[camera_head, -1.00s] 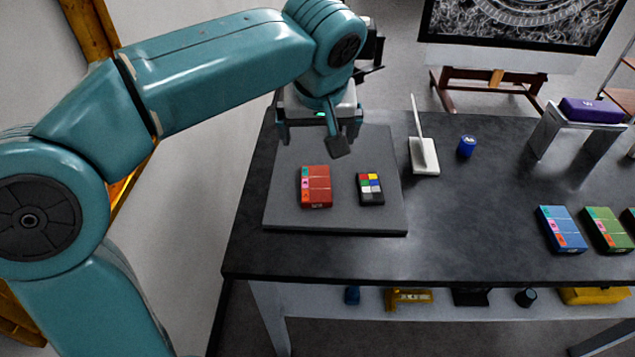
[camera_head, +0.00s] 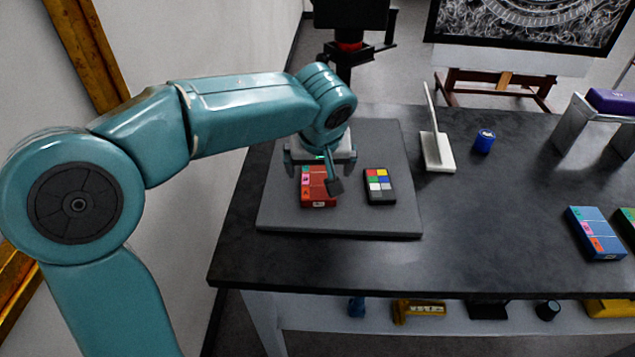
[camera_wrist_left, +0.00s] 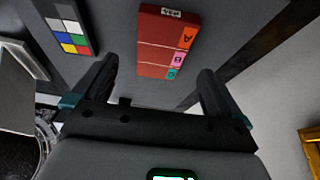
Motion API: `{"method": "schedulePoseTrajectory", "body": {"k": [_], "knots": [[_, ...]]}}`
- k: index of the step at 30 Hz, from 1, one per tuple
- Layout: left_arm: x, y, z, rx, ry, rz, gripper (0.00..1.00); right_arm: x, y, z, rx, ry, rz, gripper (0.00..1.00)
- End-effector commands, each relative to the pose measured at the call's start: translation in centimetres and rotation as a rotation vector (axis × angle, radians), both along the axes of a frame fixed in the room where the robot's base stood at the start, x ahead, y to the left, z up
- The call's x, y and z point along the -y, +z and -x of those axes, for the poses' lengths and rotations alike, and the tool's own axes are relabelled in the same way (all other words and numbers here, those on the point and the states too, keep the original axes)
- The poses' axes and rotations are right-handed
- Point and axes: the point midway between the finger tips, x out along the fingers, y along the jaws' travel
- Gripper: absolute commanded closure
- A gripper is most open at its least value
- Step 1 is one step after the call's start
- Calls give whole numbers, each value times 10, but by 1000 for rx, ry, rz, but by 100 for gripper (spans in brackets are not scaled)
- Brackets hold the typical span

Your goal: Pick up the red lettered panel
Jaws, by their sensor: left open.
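The red lettered panel (camera_head: 315,195) lies flat on the grey mat at the left of the table. Its far part is hidden by my gripper in the head view. In the left wrist view the panel (camera_wrist_left: 165,45) shows orange, pink and teal tabs lettered A, B and C. My left gripper (camera_head: 320,164) is above the panel's far end. In the wrist view its fingers (camera_wrist_left: 160,80) are spread, one to each side of the panel, with nothing between them gripped. My right gripper is out of view.
A colour-patch card (camera_head: 380,186) lies just right of the panel on the grey mat (camera_head: 340,226). A white stand (camera_head: 437,155) and a blue jar (camera_head: 484,142) are farther right. A blue panel (camera_head: 595,235) lies at the right. The table's middle front is clear.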

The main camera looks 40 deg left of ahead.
Motion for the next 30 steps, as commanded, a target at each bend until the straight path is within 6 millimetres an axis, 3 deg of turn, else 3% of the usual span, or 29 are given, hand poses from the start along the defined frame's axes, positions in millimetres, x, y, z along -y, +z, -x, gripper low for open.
{"method": "schedulePoseTrajectory", "body": {"k": [10, 19, 20, 24, 25, 30], "knots": [[-16, -44, -16, -4, 0, -1, 0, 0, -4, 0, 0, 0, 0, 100], [-17, -49, -19, -1, 0, -1, 0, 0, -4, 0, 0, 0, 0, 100], [-17, -49, -19, -1, 0, -1, 6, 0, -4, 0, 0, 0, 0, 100], [-17, -49, -19, -1, 0, -1, 52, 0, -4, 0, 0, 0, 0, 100], [-17, -49, -18, -1, 0, -1, 59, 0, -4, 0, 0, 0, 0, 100], [-17, -49, -19, -1, 0, -1, 59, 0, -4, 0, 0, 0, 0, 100]]}}
